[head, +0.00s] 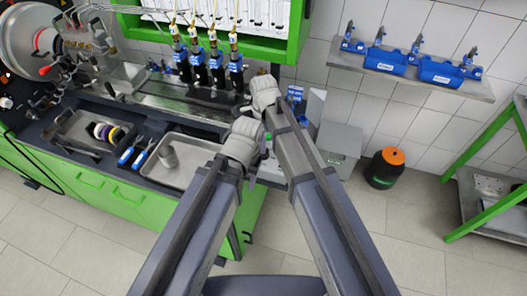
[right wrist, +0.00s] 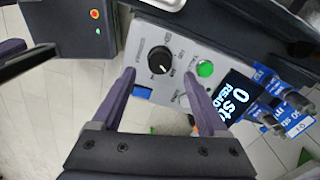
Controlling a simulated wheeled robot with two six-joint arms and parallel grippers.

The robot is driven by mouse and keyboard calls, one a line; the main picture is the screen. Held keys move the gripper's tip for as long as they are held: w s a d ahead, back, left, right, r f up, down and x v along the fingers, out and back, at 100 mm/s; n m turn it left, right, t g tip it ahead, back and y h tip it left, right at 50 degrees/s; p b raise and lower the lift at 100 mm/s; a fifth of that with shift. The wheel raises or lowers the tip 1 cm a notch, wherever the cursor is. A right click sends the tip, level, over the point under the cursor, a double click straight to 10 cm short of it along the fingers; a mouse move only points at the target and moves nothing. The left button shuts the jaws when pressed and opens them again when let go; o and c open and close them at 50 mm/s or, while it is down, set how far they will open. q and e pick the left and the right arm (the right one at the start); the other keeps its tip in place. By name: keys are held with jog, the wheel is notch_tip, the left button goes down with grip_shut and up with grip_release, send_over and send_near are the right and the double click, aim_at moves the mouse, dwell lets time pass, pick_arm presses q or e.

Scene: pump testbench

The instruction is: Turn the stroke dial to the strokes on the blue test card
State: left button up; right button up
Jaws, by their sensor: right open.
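The stroke dial (right wrist: 160,60) is a round black knob with a white mark on a grey control panel (right wrist: 185,45). My right gripper (right wrist: 160,75) is open, its two fingers apart on either side below the dial, holding nothing. Whether a finger touches the panel is unclear. A small blue patch (right wrist: 143,93) shows beside the left finger; I cannot tell if it is the test card. A dark display (right wrist: 235,97) reads "0 str" and "READY". In the head view my arms hide the panel, and my left gripper's jaws are not clear.
A green button (right wrist: 205,69) sits right of the dial. Blue-labelled parts (right wrist: 290,112) lie beyond the display. In the head view a metal tray (head: 188,177) rests on the green bench, and a black bin with an orange top (head: 384,168) stands on the floor at right.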

notch_tip(320, 180, down, 5)
jog(key=b, duration=0.4)
jog(key=shift+f, duration=0.15)
jog(key=shift+c, duration=0.2)
grip_shut()
